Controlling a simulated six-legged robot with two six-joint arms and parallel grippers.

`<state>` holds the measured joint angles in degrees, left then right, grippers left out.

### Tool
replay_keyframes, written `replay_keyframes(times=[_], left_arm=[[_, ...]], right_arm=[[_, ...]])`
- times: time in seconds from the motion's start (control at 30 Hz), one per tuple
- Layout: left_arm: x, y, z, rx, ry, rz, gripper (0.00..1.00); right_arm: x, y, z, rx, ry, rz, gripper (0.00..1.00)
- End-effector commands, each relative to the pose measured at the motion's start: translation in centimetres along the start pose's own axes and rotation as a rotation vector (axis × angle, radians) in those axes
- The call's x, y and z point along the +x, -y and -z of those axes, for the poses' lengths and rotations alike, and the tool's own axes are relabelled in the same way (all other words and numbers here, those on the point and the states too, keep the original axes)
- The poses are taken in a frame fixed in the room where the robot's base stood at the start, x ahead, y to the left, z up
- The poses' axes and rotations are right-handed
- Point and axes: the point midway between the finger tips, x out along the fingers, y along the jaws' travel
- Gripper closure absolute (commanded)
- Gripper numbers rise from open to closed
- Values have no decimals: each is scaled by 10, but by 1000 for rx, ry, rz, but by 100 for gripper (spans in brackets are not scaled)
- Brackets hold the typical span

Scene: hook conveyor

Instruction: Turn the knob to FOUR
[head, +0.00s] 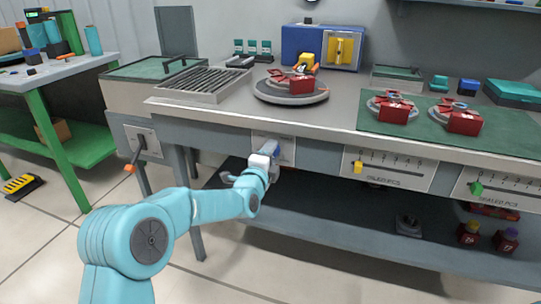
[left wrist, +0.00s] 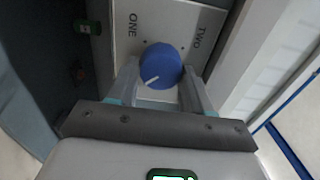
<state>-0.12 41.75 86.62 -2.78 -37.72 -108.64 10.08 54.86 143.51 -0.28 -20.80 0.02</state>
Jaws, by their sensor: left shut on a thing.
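The blue round knob (left wrist: 166,58) sits on a pale label plate (left wrist: 178,22) in the left wrist view. A white pointer line on the knob's face points to the lower left of that picture. The word ONE is printed at the upper left of the knob and TWO at the upper right; no FOUR label is visible. My left gripper (left wrist: 161,68) has one finger on each side of the knob and is shut on it. In the head view my left gripper (head: 272,155) is at the plate on the bench front and largely hides the knob. My right gripper is out of view.
Slider panels with a yellow tab (head: 358,167) and a green tab (head: 477,188) are right of the knob. A crank with an orange handle (head: 129,169) is to the left. The bench top (head: 330,100) overhangs above; a lower shelf (head: 345,225) holds small items.

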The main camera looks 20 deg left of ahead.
Motion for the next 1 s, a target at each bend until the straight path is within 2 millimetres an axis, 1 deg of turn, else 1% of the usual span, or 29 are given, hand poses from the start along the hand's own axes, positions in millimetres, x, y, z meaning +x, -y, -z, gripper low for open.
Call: replay_keyframes(times=[0.27, 0.3, 0.37, 0.4, 0.67, 0.77, 0.87, 1.0], left_arm=[[0, 0, 0, 5, -1, 1, 81], [0, 0, 0, 5, -1, 1, 47], [0, 0, 0, 5, -1, 1, 28], [0, 0, 0, 4, -1, 1, 25], [0, 0, 0, 2, 0, 1, 25], [-5, 0, 0, 2, -1, -1, 25], [-18, 1, 0, 2, 0, -1, 25], [-47, 1, -1, 2, -1, -2, 25]], right_arm=[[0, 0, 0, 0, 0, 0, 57], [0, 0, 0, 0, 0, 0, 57], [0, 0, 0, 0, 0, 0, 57], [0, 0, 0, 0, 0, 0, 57], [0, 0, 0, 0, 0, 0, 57], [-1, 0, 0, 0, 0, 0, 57], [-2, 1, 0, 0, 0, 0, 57], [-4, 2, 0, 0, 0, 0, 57]])
